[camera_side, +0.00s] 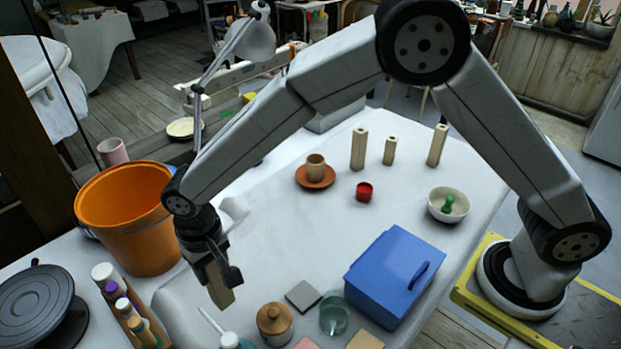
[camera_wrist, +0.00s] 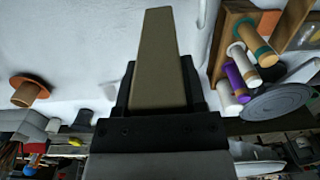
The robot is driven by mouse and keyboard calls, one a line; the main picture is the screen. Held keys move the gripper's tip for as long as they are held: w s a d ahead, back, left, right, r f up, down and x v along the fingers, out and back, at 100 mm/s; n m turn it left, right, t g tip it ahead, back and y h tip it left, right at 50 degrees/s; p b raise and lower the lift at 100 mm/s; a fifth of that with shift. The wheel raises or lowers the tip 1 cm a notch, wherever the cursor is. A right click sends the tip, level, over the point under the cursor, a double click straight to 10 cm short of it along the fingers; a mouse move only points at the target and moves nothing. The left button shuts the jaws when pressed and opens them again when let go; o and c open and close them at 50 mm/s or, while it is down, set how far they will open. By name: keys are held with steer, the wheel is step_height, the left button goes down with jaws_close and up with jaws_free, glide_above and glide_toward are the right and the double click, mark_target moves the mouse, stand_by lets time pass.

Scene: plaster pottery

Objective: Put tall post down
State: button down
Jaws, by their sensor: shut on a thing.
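My gripper (camera_side: 210,258) is shut on a tan wooden post (camera_side: 221,288), which points down and tilts slightly in the side view. In the wrist view the post (camera_wrist: 158,55) sits between the two fingers of my gripper (camera_wrist: 159,92) and sticks out well past them. The post is above the white table; I cannot tell whether its lower end touches the cloth. Its upper part is hidden by the fingers.
Three other wooden posts (camera_side: 390,150) stand at the back. An orange bucket (camera_side: 140,235) is left of my gripper, near a bottle crate (camera_side: 140,322). A lidded jar (camera_side: 274,323) and blue box (camera_side: 385,285) are to the right. The middle of the table (camera_side: 270,240) is clear.

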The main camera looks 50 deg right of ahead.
steer(key=w+a+f, duration=0.2)
steer(key=w+f, duration=0.2)
steer(key=f, duration=0.1)
steer(key=shift+w+a+f, duration=0.3)
steer(key=shift+a, duration=0.05)
steer(key=shift+w+a+f, duration=0.1)
steer(key=shift+w+f, duration=0.05)
steer(key=shift+f, duration=0.75)
steer(key=shift+w+f, duration=0.1)
steer(key=shift+f, duration=0.8)
steer(key=shift+f, duration=0.15)
steer(key=shift+c, duration=0.8)
jaws_free()
